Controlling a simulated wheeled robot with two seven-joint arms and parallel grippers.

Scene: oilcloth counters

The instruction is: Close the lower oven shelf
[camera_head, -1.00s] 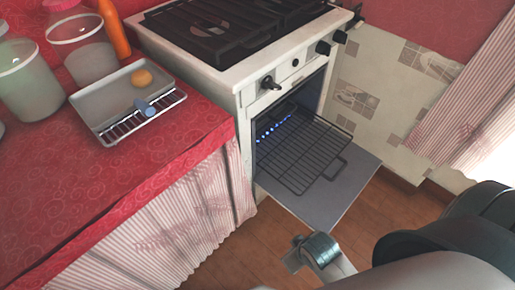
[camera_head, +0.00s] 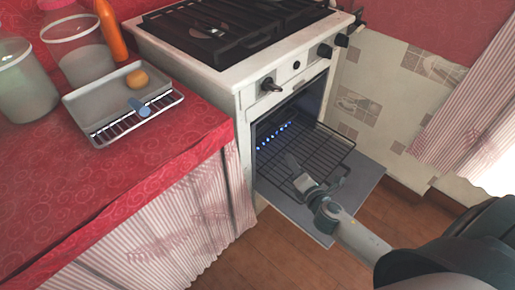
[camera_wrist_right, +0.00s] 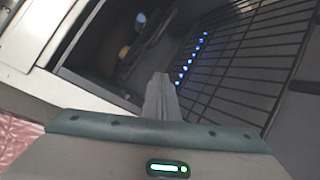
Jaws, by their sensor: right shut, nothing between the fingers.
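The oven (camera_head: 245,85) stands at the middle with its door (camera_head: 367,180) folded down open. A dark wire shelf (camera_head: 322,148) sticks out of the oven above the door; it also shows at the right of the wrist view (camera_wrist_right: 245,62). I see only this one shelf. My right gripper (camera_head: 291,161) is shut and empty, over the shelf's outer part in the head view. In the wrist view its fingertips (camera_wrist_right: 161,82) point toward the oven opening, beside the wire bars. I cannot tell whether they touch the shelf. My left gripper is out of view.
A red counter (camera_head: 60,200) with a striped curtain (camera_head: 185,225) stands left of the oven. It holds a tray (camera_head: 75,112), jars (camera_head: 75,60) and an orange bottle (camera_head: 111,30). Blue lights (camera_wrist_right: 190,62) glow inside the oven. Wooden floor (camera_head: 265,255) lies free in front.

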